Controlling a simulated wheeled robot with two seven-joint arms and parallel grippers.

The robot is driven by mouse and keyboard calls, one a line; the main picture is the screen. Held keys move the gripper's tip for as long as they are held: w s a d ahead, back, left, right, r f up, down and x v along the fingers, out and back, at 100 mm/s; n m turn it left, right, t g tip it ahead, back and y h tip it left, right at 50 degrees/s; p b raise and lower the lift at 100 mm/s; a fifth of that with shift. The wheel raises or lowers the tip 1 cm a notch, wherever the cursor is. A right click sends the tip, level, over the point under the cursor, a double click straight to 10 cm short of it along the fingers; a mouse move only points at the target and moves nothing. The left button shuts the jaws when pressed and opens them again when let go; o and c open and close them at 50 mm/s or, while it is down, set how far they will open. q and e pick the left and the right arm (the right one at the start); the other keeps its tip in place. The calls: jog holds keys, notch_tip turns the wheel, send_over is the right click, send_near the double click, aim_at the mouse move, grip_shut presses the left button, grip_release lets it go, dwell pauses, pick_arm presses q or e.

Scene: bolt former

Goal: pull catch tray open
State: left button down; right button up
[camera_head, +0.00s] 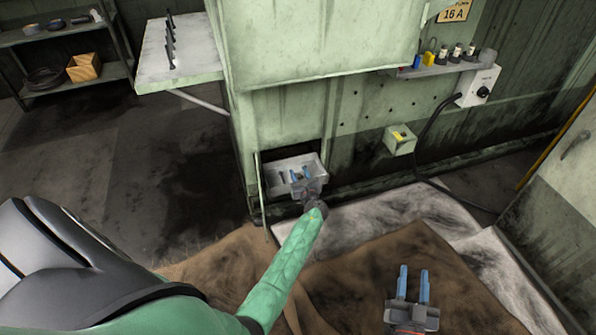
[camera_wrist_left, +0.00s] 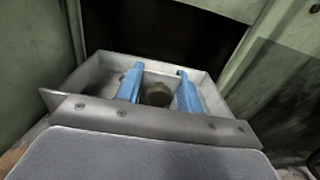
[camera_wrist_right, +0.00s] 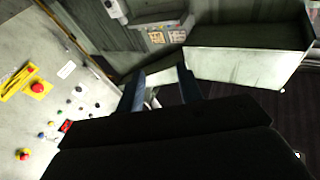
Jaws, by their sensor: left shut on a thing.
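The catch tray (camera_head: 312,161) is a grey metal tray in a low opening of the green machine, and it sticks partly out. In the left wrist view the tray (camera_wrist_left: 92,74) shows its riveted front wall and a dark round thing (camera_wrist_left: 158,95) inside. My left gripper (camera_head: 293,174) is at the tray's front, its blue fingers reaching over the front wall; it is shut on the tray. The exact contact is hidden. My right gripper (camera_head: 414,270) is open and empty, above the brown cloth, away from the tray.
A green side shelf with several dark pins (camera_head: 170,45) juts from the machine's upper left. A small green box (camera_head: 399,140) and a switch box with a black cable (camera_head: 480,88) are right of the opening. Brown cloth (camera_head: 370,265) covers the floor in front.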

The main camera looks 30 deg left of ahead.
pick_arm(q)
jog(key=c, duration=1.2)
grip_release()
jog(key=shift+c, duration=0.2)
pick_arm(e)
jog(key=shift+f, duration=0.1)
pick_arm(q)
jog(key=shift+s+d, duration=0.45)
jog(key=shift+d, duration=0.05)
jog(key=v, duration=0.6)
jog(key=shift+s+d+p, duration=0.15)
jog(key=shift+d+p, duration=0.05)
jog(key=shift+p, duration=0.15)
pick_arm(e)
notch_tip(320, 180, down, 8)
jog(key=s+g, duration=0.1)
jog(key=g, duration=0.2)
jog(key=shift+h, duration=0.3)
jog(key=shift+a, duration=0.1)
